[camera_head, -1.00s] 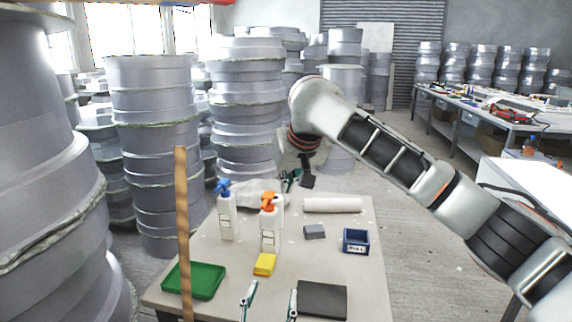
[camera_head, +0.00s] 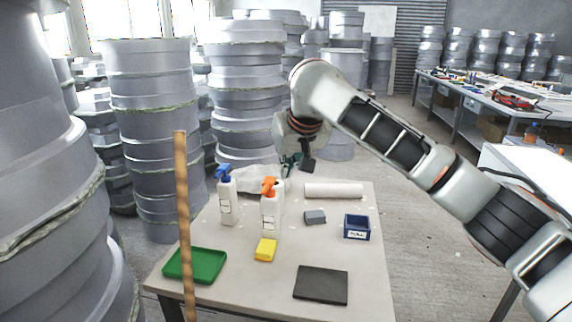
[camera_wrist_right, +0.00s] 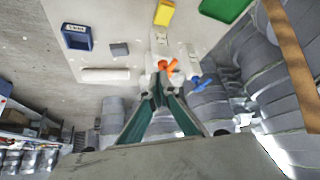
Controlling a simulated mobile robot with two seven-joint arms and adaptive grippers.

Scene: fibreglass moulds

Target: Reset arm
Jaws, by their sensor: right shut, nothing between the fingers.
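My right arm comes in from the right in the head view and reaches over the table. Its gripper (camera_head: 291,165) hangs above the far part of the table, behind the spray bottles. In the right wrist view the gripper (camera_wrist_right: 161,82) has its two green fingers meeting at the tips, with nothing between them. It looks down toward the spray bottles. My left gripper is not in view.
The table (camera_head: 235,270) holds a green tray (camera_head: 196,265), blue-topped bottle (camera_head: 227,200), orange-topped bottle (camera_head: 270,208), yellow block (camera_head: 265,250), grey block (camera_head: 315,217), blue bin (camera_head: 357,227), black pad (camera_head: 321,285) and white roll (camera_head: 334,190). A wooden pole (camera_head: 183,210) stands left; mould stacks (camera_head: 150,130) crowd behind.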

